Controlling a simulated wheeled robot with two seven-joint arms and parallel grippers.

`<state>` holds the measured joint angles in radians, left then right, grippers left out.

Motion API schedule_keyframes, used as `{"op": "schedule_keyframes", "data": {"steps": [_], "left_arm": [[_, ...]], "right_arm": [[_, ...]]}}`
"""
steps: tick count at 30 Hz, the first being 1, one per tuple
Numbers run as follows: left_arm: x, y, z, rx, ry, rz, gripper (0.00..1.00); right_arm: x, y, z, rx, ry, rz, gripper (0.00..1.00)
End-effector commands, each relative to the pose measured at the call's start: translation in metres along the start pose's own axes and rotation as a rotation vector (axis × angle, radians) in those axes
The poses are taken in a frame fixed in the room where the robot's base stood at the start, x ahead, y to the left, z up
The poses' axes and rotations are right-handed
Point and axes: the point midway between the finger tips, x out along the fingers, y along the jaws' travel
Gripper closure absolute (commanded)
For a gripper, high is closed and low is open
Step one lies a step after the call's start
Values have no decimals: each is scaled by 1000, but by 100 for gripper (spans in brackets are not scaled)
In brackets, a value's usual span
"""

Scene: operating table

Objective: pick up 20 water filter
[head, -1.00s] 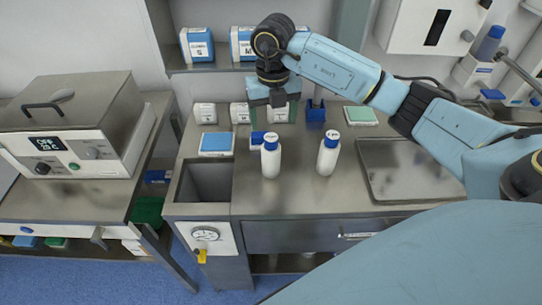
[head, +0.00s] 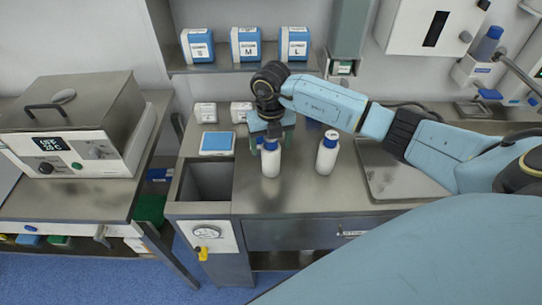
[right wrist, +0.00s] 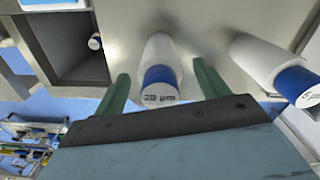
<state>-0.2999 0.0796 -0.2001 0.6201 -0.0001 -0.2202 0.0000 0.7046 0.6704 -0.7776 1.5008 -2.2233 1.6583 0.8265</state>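The 20 water filter (head: 271,161) is a white bottle with a blue cap, upright on the steel counter (head: 300,195). In the right wrist view the filter (right wrist: 160,56) shows "20 µm" on its cap. My right gripper (head: 271,138) is just above and behind the filter's cap in the head view. In the right wrist view its green fingers (right wrist: 162,82) are open, one on each side of the filter, with gaps showing. The arm's hand hides part of the cap in the head view. My left gripper is not in view.
A similar blue-capped white bottle (head: 327,155) stands close to the right. A square basin (head: 207,181) opens at the left. A blue-topped box (head: 217,142) lies behind it, and a steel tray (head: 400,178) is at the right.

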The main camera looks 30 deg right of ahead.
Motion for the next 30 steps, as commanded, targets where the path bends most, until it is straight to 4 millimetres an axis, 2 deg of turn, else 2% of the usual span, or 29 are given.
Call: {"op": "schedule_keyframes", "data": {"steps": [2, 15, 23, 26, 30], "left_arm": [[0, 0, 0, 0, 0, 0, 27], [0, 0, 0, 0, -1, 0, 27], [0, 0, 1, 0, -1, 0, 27], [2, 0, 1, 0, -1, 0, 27], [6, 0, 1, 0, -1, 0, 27]], "right_arm": [[0, 0, 0, 0, 0, 0, 36], [-1, 0, 0, 0, 0, 0, 92], [-4, 0, 1, 0, -2, 1, 92], [-15, 0, 2, -1, -4, 1, 92], [-43, 0, 2, -1, -7, 1, 92]]}}
